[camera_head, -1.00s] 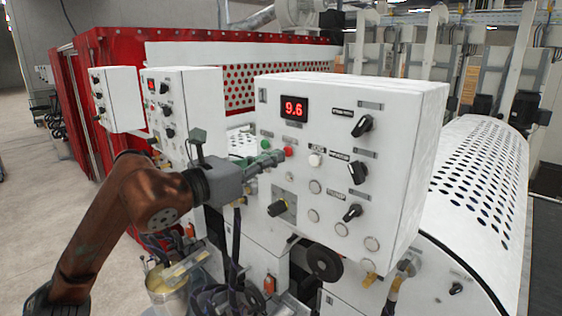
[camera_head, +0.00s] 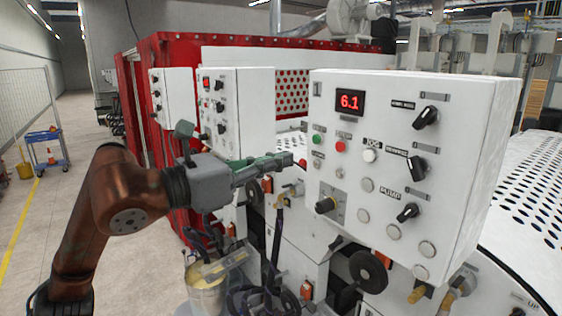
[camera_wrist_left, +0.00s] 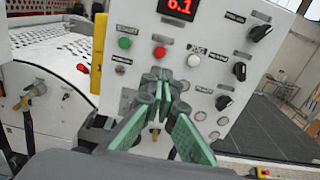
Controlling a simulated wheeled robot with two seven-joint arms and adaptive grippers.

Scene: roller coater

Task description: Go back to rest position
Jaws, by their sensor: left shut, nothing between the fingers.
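My left gripper (camera_head: 290,158) is shut and empty. In the head view it points right, to the left of the nearest white control box (camera_head: 330,225), and looks apart from it. The box carries a red display (camera_head: 349,102) reading 6.1, a green button (camera_head: 317,139), a red button (camera_head: 340,146), a white button (camera_head: 370,156) and several black knobs (camera_head: 426,117). In the left wrist view the green fingers (camera_wrist_left: 160,82) meet in front of the panel (camera_wrist_left: 185,20), below the red button (camera_wrist_left: 159,52). My right gripper is not in view.
Two more white control boxes (camera_head: 258,115) stand behind, against a red machine housing (camera_head: 165,60). A metal bucket (camera_head: 208,297) stands low, below my left arm. A perforated white cover (camera_head: 535,175) is at the right.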

